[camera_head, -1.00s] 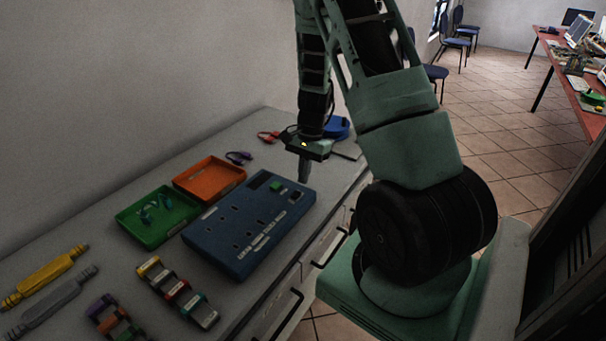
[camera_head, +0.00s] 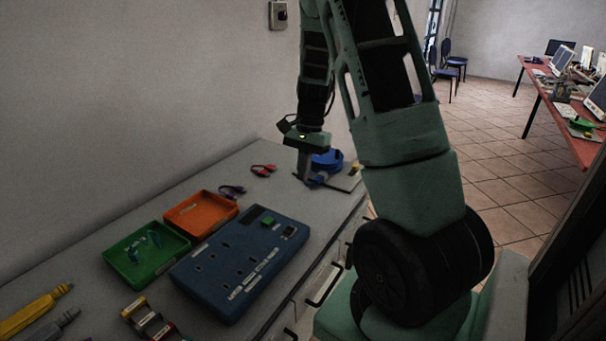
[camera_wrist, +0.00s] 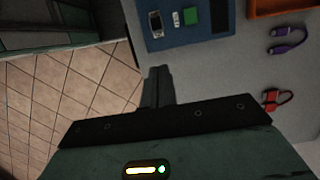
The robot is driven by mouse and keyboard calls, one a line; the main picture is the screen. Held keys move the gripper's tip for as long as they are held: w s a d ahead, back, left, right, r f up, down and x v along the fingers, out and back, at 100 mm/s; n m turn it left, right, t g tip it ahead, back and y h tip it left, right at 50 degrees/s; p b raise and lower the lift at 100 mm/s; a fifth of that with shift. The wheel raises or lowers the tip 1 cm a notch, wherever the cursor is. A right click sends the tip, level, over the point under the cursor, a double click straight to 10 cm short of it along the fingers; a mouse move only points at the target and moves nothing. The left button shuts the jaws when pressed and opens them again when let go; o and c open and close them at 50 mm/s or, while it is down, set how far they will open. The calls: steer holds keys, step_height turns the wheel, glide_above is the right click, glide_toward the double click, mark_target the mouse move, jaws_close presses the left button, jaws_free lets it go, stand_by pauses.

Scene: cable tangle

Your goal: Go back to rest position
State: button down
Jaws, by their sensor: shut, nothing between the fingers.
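My gripper (camera_head: 304,177) points down above the far part of the grey bench (camera_head: 262,160), beyond the blue panel and beside a round blue object (camera_head: 327,160). In the wrist view my gripper (camera_wrist: 158,72) shows its fingers together, with nothing between them. The blue panel (camera_head: 243,262) with several sockets and a green block lies flat on the bench, and part of it shows in the wrist view (camera_wrist: 190,32).
An orange tray (camera_head: 201,213) and a green tray (camera_head: 147,254) holding small teal pieces lie left of the panel. Red (camera_head: 263,170) and purple (camera_head: 231,191) cables lie behind. Drawer handles (camera_head: 325,287) stick out at the bench front. Tiled floor (camera_head: 500,170) lies to the right.

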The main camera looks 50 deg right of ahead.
stand_by(0.4)
steer(key=a+r+n, duration=0.2)
steer(key=a+n, duration=0.3)
steer(key=a, duration=0.8)
steer(key=a+r+n, duration=0.2)
steer(key=a+n, duration=0.4)
steer(key=a, duration=0.6)
steer(key=s+a+r+n+h, duration=0.2)
steer(key=s+a+n, duration=1.1)
steer(key=s+a, duration=0.3)
steer(key=shift+s+a+n, duration=0.15)
steer(key=shift+s+n, duration=0.15)
steer(key=shift+s, duration=0.45)
